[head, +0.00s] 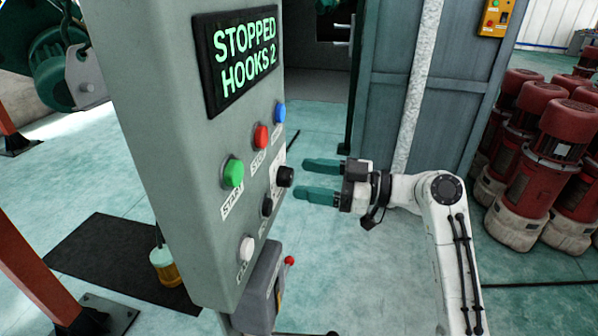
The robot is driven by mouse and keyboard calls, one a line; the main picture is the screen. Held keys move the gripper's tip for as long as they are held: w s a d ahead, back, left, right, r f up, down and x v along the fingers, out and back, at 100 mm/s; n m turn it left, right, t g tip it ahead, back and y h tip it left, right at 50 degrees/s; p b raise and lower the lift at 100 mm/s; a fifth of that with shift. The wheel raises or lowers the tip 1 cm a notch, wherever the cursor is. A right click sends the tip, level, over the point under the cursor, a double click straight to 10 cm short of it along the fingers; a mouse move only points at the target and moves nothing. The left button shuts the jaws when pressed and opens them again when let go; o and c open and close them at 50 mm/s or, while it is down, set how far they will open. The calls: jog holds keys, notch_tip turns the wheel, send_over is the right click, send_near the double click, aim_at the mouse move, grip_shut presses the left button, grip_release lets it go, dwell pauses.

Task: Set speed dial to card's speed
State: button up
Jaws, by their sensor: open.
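A grey control panel (160,130) stands left of centre, with a display (240,58) reading "STOPPED HOOKS 2". A black round knob (285,177) sticks out from a pale plate at the panel's right side; it may be the speed dial, but its markings are too small to read. A smaller black knob (267,207) sits below it to the left. My gripper (311,179) is open and empty, its two teal fingers pointing left at the black round knob, with a small gap seen between them. I see no card clearly.
The panel also carries a green START button (233,173), a red button (261,136), a blue button (280,112) and a white button (247,249). A grey box with a red-tipped lever (289,261) is below. Red motors (545,130) crowd the right; open floor lies between.

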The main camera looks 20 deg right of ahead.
aim_at(286, 177)
jog(key=shift+x, duration=1.4)
jog(key=c, duration=1)
jog(key=shift+c, duration=0.2)
